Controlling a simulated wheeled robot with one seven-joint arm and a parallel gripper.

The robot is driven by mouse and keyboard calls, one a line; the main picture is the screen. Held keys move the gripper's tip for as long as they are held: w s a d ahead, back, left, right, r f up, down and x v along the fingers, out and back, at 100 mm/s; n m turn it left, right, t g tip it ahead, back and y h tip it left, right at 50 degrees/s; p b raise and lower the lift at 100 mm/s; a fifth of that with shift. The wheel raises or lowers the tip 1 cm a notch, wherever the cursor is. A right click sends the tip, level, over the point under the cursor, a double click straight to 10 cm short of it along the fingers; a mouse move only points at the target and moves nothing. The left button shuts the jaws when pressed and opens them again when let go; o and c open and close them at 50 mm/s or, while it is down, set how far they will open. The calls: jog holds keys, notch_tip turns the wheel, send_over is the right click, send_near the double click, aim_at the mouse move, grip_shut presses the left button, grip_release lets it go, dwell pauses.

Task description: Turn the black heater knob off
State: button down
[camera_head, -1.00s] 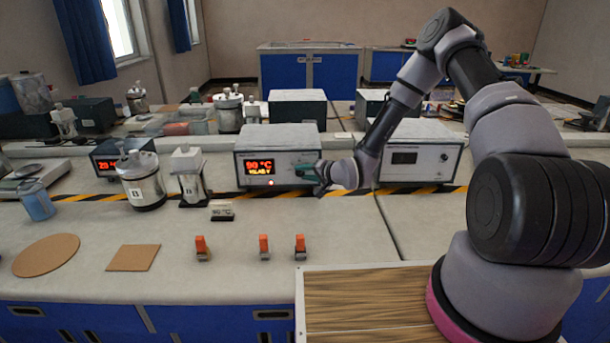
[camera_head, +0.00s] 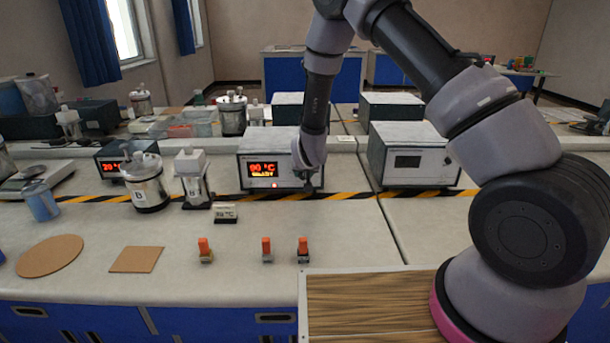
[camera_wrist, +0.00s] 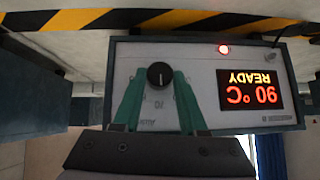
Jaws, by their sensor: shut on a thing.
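The heater (camera_head: 253,176) is a grey box on the bench, its lit display reading 90 °C and READY. It appears upside down in the wrist view (camera_wrist: 205,62), with a red lamp lit beside the display. Its black knob (camera_wrist: 160,74) has a white mark that points toward my palm in that view. My gripper (camera_wrist: 160,88) has its green fingers on either side of the knob and is shut on it. In the head view my gripper (camera_head: 309,181) is at the heater's right front, and my wrist hides the knob there.
A second grey box (camera_head: 414,160) with a dark display stands to the right. A lidded metal pot (camera_head: 146,183), a bottle (camera_head: 193,178) and a small sign (camera_head: 225,213) stand to the left. Striped tape (camera_head: 350,196) runs along the bench. Orange-topped pieces (camera_head: 267,248) stand nearer.

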jog(key=n+h, duration=0.1)
jog(key=h, duration=0.1)
jog(key=a+n+h, duration=0.1)
jog(key=h, duration=0.2)
jog(key=n+h, duration=0.1)
jog(key=shift+a+f+n+t+h, duration=0.2)
jog(key=shift+f+n+t+h, duration=0.05)
jog(key=shift+n+t+h, duration=0.05)
jog(key=n+h, duration=0.1)
jog(key=h, duration=0.1)
jog(key=shift+a+f+n+t+h, duration=0.15)
jog(key=shift+f+n+t+h, duration=0.15)
jog(key=shift+n+t+h, duration=0.1)
jog(key=shift+f+n+t+h, duration=0.25)
jog(key=shift+n+t+h, duration=0.55)
jog(key=shift+n+h, duration=0.55)
jog(key=shift+h, duration=0.25)
jog(key=shift+c, duration=2.2)
grip_release()
jog(key=shift+a, duration=0.1)
